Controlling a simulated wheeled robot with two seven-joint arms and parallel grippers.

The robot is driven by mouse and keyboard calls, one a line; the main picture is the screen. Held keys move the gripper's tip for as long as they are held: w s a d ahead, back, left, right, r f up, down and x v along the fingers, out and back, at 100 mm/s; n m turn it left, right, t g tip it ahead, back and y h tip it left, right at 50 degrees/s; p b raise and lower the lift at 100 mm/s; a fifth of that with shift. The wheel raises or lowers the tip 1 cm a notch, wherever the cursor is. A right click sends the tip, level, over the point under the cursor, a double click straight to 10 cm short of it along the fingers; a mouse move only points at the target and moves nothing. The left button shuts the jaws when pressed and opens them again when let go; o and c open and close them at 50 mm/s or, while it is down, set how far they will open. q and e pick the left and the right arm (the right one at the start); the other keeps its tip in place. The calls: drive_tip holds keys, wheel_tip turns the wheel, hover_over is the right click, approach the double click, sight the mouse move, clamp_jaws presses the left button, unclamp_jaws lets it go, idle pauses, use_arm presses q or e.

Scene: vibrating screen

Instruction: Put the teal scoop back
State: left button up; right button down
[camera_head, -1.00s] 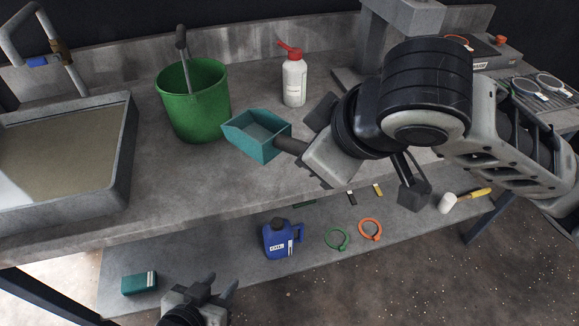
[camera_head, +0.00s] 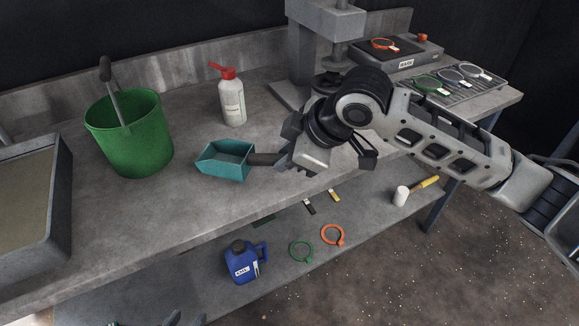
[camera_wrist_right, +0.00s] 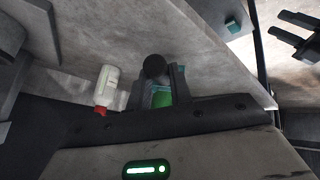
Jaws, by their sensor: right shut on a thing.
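The teal scoop (camera_head: 224,160) is over the front middle of the grey bench, its open tray facing up and its dark handle pointing right. My right gripper (camera_head: 282,158) is shut on the handle. Whether the scoop touches the bench or hangs just above it I cannot tell. In the right wrist view the round handle end (camera_wrist_right: 154,66) shows between the fingers, and the tray is mostly hidden. My left gripper shows only as tips at the bottom edge of the head view (camera_head: 184,319); in the right wrist view (camera_wrist_right: 279,23) its two fingers stand apart, empty.
A green bucket (camera_head: 133,145) with a handle sticking out stands left of the scoop. A white bottle with a red top (camera_head: 232,103) stands behind it. A sand tray (camera_head: 62,190) is far left. A blue jug (camera_head: 241,264) and rings lie on the lower shelf.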

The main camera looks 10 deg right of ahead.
drive_tip(key=shift+w+d+f, duration=0.1)
drive_tip(key=shift+w+f, duration=0.05)
drive_tip(key=shift+f, duration=0.8)
drive_tip(key=shift+w+d+f, duration=0.1)
drive_tip(key=shift+f, duration=1)
drive_tip(key=c, duration=1.3)
unclamp_jaws()
drive_tip(key=shift+o, duration=0.2)
drive_tip(key=shift+s+d+r, duration=0.15)
drive_tip(key=shift+d+r, duration=0.05)
drive_tip(key=shift+r, duration=0.3)
drive_tip(key=v, duration=1.1)
drive_tip(key=shift+p, duration=0.35)
